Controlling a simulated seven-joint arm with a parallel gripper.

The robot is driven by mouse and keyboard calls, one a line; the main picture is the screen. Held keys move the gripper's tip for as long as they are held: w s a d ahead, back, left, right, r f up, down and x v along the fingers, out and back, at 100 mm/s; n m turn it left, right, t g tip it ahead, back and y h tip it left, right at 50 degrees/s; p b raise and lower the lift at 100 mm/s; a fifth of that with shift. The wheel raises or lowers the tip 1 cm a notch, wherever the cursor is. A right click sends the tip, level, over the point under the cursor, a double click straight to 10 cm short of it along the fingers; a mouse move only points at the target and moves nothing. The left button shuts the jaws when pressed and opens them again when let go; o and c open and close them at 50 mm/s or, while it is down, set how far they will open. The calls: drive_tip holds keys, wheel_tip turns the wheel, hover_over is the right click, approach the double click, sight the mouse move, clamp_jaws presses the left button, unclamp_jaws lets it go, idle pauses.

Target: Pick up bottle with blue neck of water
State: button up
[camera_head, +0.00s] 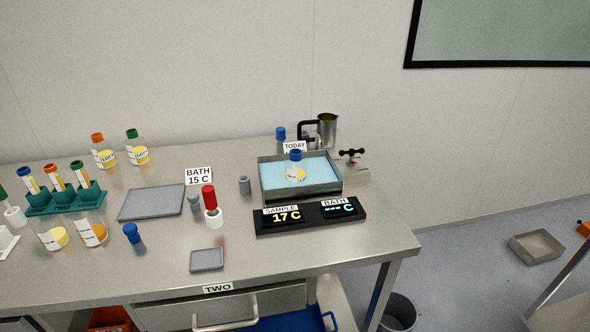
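A clear bottle with a blue neck (295,172) and a pale label with yellow below stands in the blue water of the grey bath (273,193). It looks roughly upright, and its lower part is in the water. My gripper is not in view, so its place relative to the bottle and its state do not show.
A "TODAY" sign (294,147), a blue-topped item (281,134) and a metal jug (327,128) stand behind the bath. A display panel (310,215) reading "SAMPLE 17 C" lies in front. A red-topped item (210,199) and tray (152,202) are left. The front right tabletop is clear.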

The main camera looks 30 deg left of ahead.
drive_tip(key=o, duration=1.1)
